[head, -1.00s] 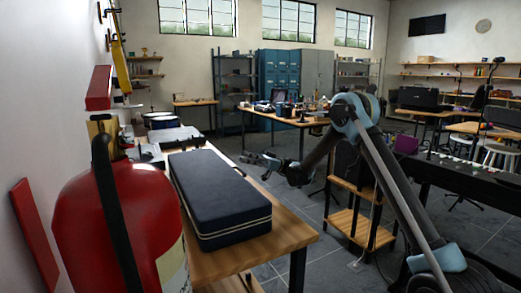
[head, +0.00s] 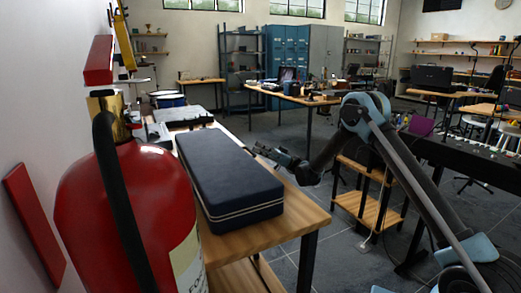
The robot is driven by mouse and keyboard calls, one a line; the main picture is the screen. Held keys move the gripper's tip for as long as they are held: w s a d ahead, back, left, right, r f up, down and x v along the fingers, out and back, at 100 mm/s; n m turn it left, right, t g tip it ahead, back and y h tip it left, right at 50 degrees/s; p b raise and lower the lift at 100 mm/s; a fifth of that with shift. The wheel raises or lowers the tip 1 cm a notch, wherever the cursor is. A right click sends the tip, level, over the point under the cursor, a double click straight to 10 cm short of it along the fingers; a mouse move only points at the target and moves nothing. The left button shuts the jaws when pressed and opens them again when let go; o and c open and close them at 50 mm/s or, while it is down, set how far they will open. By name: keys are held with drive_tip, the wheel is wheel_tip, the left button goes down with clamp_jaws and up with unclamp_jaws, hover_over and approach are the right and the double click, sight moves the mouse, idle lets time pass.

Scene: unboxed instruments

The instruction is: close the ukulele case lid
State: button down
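The ukulele case (head: 228,172) is a long dark navy box with pale trim lines around its sides. It lies on a wooden table, and its top looks flat and level, with no raised lid or visible gap. Its far side is hidden. My gripper (head: 262,150) is just right of the case's far half in the picture, apparently empty. It is too small to tell whether its fingers are open or shut, or whether they touch the case.
A red fire extinguisher (head: 130,225) stands close at the left front and hides part of the table (head: 290,222). Grey equipment (head: 183,115) lies behind the case. A wooden shelf stand (head: 365,205) is on the right, with a dark keyboard (head: 465,158) beyond.

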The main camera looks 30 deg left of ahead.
drive_tip(key=shift+f, duration=0.1)
drive_tip(key=v, duration=1.2)
drive_tip(key=w+d+r+m+t+y, duration=0.2)
drive_tip(key=w+d+r+m+t, duration=0.1)
drive_tip(key=d+r+m+t, duration=0.75)
drive_tip(key=s+d+r+m+t+h, duration=0.1)
drive_tip(key=s+d+r+m+t, duration=0.15)
drive_tip(key=d, duration=0.45)
drive_tip(key=s+d+r+m+t+h, duration=0.1)
drive_tip(key=d+r+m+t+h, duration=0.15)
drive_tip(key=d, duration=0.45)
drive_tip(key=s+d+f+m+t+h, duration=0.2)
drive_tip(key=s+d+f, duration=0.4)
drive_tip(key=d, duration=0.8)
drive_tip(key=s+d+f+m+t+h, duration=0.3)
drive_tip(key=s+d+f+m+h, duration=0.2)
drive_tip(key=s+d, duration=0.5)
drive_tip(key=s+d+f+m+t+h, duration=0.2)
drive_tip(key=s+d+f+m+h, duration=0.2)
drive_tip(key=d, duration=1.5)
drive_tip(key=s+f+m, duration=0.2)
drive_tip(key=s+f, duration=0.1)
drive_tip(key=shift+s+m, duration=0.35)
drive_tip(key=shift+s, duration=0.05)
drive_tip(key=shift+h, duration=0.25)
